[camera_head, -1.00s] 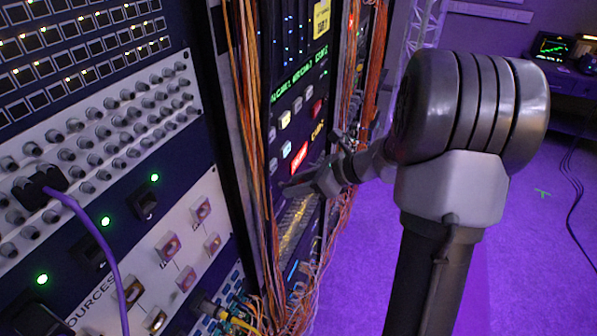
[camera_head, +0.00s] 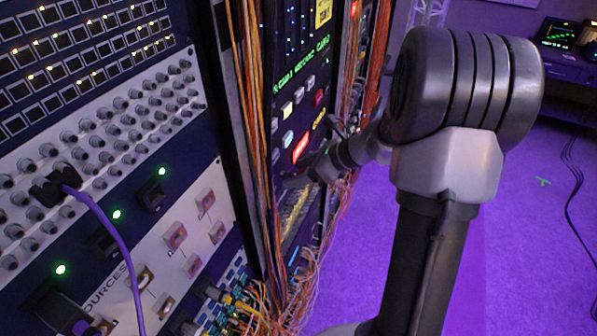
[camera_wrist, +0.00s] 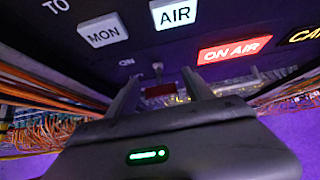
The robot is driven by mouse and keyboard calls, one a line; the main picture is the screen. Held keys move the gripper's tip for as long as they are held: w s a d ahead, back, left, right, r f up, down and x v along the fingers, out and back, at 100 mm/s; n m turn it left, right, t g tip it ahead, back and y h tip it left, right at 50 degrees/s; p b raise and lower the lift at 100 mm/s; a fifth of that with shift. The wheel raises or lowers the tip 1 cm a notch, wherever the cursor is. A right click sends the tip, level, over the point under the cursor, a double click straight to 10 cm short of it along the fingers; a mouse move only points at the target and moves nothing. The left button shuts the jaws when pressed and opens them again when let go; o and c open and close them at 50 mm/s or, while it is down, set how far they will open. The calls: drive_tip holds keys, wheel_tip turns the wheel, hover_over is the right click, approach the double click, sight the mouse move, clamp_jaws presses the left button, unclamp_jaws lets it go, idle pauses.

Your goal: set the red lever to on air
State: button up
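The red lever (camera_wrist: 160,91) shows in the wrist view as a dark red handle below a small metal stem, on the dark panel under the lit red ON AIR sign (camera_wrist: 234,50). A faint "ON" marking is left of the stem. My gripper (camera_wrist: 161,76) is open, with one finger to the left and one to the right of the lever. I cannot tell whether either finger touches it. In the head view my gripper (camera_head: 302,178) is close to the rack panel, below the red lit sign (camera_head: 300,147); the lever cannot be made out there.
White MON (camera_wrist: 103,31) and AIR (camera_wrist: 174,13) buttons sit above the lever. Orange cable bundles (camera_head: 246,100) run down the rack left of the panel, with more to its right. A purple cable (camera_head: 110,255) hangs from the left rack. Open floor (camera_head: 520,240) lies at right.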

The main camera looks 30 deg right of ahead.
drive_tip(key=p+v, duration=0.3)
drive_tip(key=v, duration=1.4)
drive_tip(key=shift+r, duration=0.2)
drive_tip(key=shift+s+d, duration=0.1)
drive_tip(key=shift+d, duration=0.05)
drive_tip(key=s+a+f+n+h+b, duration=0.1)
drive_tip(key=s+a+f+n+b, duration=0.3)
drive_tip(key=a+n, duration=0.4)
drive_tip(key=s+a+f+n+g+h+b, duration=0.1)
drive_tip(key=s+a+f+n+b, duration=0.3)
drive_tip(key=a+f+n+b, duration=0.3)
drive_tip(key=s+a+f+n+g+h+b, duration=0.1)
drive_tip(key=s+a+f+n+h+b, duration=0.1)
drive_tip(key=s+a+f+n+b, duration=0.3)
drive_tip(key=a+n+b, duration=0.4)
drive_tip(key=a, duration=0.2)
drive_tip(key=shift+f, duration=0.4)
